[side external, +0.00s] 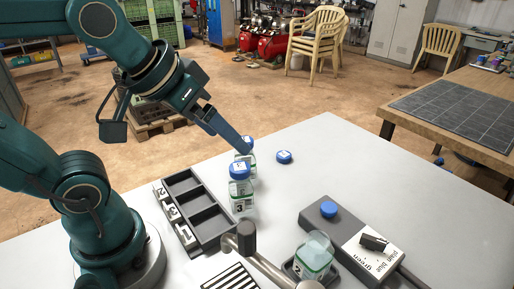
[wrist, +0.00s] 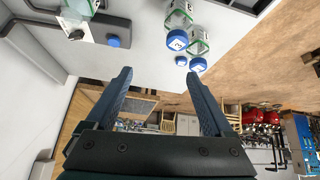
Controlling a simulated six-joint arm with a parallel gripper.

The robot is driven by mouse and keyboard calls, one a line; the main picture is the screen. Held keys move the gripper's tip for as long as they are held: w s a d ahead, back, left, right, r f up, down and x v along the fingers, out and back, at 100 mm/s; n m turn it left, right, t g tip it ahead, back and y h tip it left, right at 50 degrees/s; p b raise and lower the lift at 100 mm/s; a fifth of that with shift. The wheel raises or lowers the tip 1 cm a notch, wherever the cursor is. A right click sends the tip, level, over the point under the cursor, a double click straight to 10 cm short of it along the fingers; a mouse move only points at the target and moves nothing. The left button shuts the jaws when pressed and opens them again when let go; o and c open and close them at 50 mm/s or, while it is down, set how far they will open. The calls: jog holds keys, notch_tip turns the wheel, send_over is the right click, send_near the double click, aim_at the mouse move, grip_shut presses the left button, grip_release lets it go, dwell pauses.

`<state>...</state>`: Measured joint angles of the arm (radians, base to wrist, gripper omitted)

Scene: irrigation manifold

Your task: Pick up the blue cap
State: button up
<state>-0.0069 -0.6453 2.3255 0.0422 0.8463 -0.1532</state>
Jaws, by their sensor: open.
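A loose blue cap (side external: 284,157) lies on the white table, right of two jars. In the wrist view a small blue cap (wrist: 181,61) shows beside the jars' lids. The front jar (side external: 241,195) has a blue lid with a number on it. The rear jar (side external: 251,158) also has a blue lid, partly hidden by my gripper. My gripper (side external: 243,147) is open and empty, to the left of the loose cap in the side view. In the wrist view both fingers (wrist: 160,78) are spread with nothing between them.
A black compartment tray (side external: 196,212) stands left of the jars. A grey box with a blue button (side external: 328,209) lies at the right. An open jar (side external: 315,254) stands in a holder, near a grey pipe (side external: 262,262). The table's back right is clear.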

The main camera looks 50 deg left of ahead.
jog(key=w+a+r+n, duration=0.2)
jog(key=w, duration=0.6)
jog(key=n+g+y, duration=0.2)
jog(key=g, duration=0.1)
send_over(284, 155)
jog(key=s+d, duration=0.1)
jog(key=s, duration=0.1)
notch_tip(284, 155, down, 17)
jog(key=shift+s+d+r, duration=0.1)
jog(key=shift+r, duration=0.05)
jog(key=shift+x, duration=2.45)
grip_shut()
jog(key=shift+r, duration=0.1)
